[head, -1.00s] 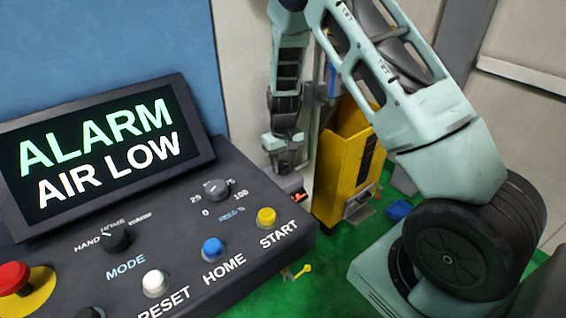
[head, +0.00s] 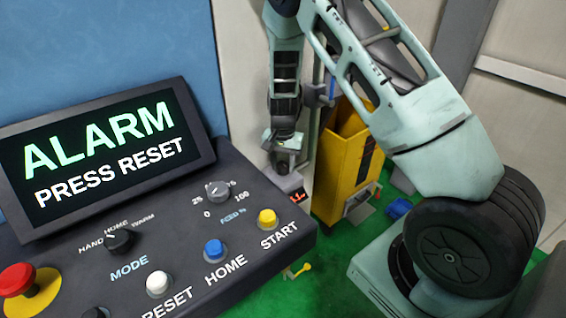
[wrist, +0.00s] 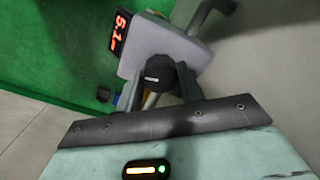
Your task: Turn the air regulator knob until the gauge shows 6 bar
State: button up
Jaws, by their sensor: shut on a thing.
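The black regulator knob (wrist: 157,72) sits on a grey regulator body (wrist: 190,50) in the wrist view. My gripper (wrist: 161,84) is shut on the knob, with one finger on each side of it. The digital gauge (wrist: 120,33) beside the body shows red digits, turned sideways, that look like 5.1. In the head view my gripper (head: 284,158) is at the regulator behind the panel's right end. The red gauge display (head: 298,197) is partly visible there, too small to read. The knob is hidden in that view.
The control panel's screen (head: 110,150) reads ALARM, PRESS RESET. The panel carries a white reset button (head: 158,283), blue home button (head: 214,249), yellow start button (head: 267,218) and red stop button (head: 14,278). A yellow bin (head: 345,165) stands right of my gripper.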

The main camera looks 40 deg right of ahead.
aim_at(283, 165)
jog(key=shift+w+m, duration=0.1)
jog(key=shift+m, duration=0.2)
jog(key=o, duration=1)
jog(key=shift+r, duration=0.1)
notch_tip(283, 165, up, 17)
jog(key=shift+r+b, duration=0.15)
jog(key=shift+b, duration=0.95)
